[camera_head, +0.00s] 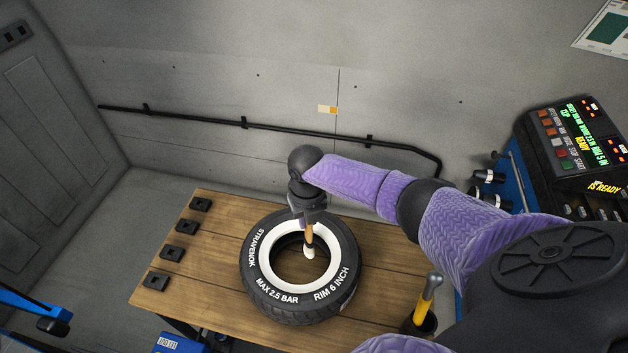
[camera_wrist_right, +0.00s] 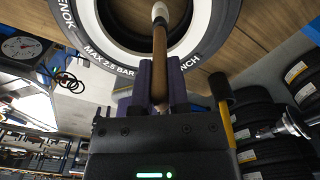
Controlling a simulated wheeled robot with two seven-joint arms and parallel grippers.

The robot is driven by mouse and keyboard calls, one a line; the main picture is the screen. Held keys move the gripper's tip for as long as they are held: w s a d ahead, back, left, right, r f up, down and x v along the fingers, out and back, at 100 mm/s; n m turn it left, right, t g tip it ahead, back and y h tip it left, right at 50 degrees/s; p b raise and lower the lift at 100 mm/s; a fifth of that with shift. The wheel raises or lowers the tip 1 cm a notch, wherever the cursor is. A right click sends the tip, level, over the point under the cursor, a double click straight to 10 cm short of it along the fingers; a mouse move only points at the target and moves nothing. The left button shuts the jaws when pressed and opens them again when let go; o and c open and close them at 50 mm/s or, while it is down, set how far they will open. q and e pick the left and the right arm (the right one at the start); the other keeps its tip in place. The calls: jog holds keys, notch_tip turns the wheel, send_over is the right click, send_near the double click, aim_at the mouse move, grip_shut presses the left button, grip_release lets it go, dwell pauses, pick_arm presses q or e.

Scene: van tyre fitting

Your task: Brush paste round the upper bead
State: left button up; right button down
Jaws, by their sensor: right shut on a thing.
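The tyre (camera_head: 262,290) lies flat on the wooden table, its white-banded upper side facing up. The upper bead is the inner edge around its hole. My right gripper (camera_head: 309,213) is above the far side of the tyre, shut on a wooden-handled brush (camera_head: 309,236). The brush points down with its pale tip over the hole, close to the bead; I cannot tell whether it touches. In the right wrist view the brush (camera_wrist_right: 160,55) runs from the jaws to the tyre (camera_wrist_right: 110,50). Paste cannot be told from the white band. My left gripper is not in view.
The wooden table (camera_head: 205,255) has several black blocks (camera_head: 187,226) along its left side. A yellow-handled tool (camera_head: 426,296) stands in a black cup (camera_head: 418,325) right of the tyre. A lit control panel (camera_head: 575,140) is at the right.

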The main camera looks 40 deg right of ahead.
jog(key=r+p, duration=0.1)
jog(key=a+r+p, duration=0.1)
jog(key=r, duration=0.1)
jog(key=a+r+p, duration=0.1)
jog(key=r+p, duration=0.1)
jog(key=shift+w+a+r, duration=0.15)
jog(key=shift+w, duration=0.15)
dwell(0.4)
